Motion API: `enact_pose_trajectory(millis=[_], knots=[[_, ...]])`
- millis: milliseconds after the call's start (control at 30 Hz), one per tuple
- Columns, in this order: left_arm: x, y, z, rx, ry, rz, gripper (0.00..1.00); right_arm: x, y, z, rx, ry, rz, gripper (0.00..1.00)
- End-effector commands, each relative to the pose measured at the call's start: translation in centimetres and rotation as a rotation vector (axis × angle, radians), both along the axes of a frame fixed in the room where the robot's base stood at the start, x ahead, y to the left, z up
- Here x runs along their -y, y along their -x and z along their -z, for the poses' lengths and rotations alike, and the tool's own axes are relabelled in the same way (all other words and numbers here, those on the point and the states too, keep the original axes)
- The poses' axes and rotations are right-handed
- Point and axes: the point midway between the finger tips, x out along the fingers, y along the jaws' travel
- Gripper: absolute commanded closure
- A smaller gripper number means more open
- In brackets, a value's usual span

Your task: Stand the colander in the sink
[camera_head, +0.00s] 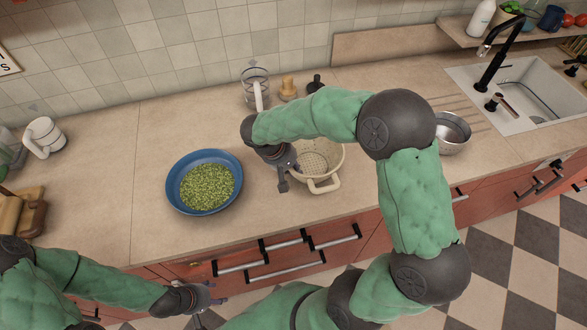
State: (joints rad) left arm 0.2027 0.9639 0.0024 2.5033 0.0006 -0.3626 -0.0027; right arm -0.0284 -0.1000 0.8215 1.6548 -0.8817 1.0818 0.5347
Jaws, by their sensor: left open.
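The cream colander (327,184) stands on the counter in the middle, its near handle toward the counter's front edge. My right arm and right gripper (287,174) cover part of it. The right gripper is at the colander's left rim, pointing down; I cannot tell whether its fingers are open or shut, or whether they touch the rim. My left gripper (210,299) is open and empty, low in front of the drawers. The sink (491,118) is set into the counter at the far right, with a black faucet (492,66) behind its left part.
A blue bowl of green bits (178,197) stands left of the colander. A metal pot (453,138) is between the colander and the sink. A glass jug (256,88) and wooden item (288,90) stand behind.

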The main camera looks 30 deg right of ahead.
Motion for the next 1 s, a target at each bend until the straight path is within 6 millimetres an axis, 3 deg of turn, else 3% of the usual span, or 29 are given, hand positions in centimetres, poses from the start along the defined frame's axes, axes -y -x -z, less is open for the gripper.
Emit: enact_pose_trajectory(millis=[233,267,333,767,1000], knots=[[0.0,0.0,0.4,0.000,0.000,0.000,0.43,0.0,0.0,0.3,0.001,0.000,0.001,1.00],[0.0,0.0,0.3,0.000,0.000,0.000,0.43,0.0,0.0,0.3,0.000,0.000,0.000,0.80],[0.0,0.0,0.2,0.000,0.000,0.000,0.43,0.0,0.0,0.3,0.000,0.000,0.000,0.62],[0.0,0.0,-0.2,0.000,0.000,0.000,0.43,0.0,0.0,-0.2,0.000,0.000,0.000,0.62],[0.0,0.0,-1.0,0.000,0.000,0.000,0.43,-1.6,-0.3,-3.8,0.004,0.000,-0.003,0.62]])
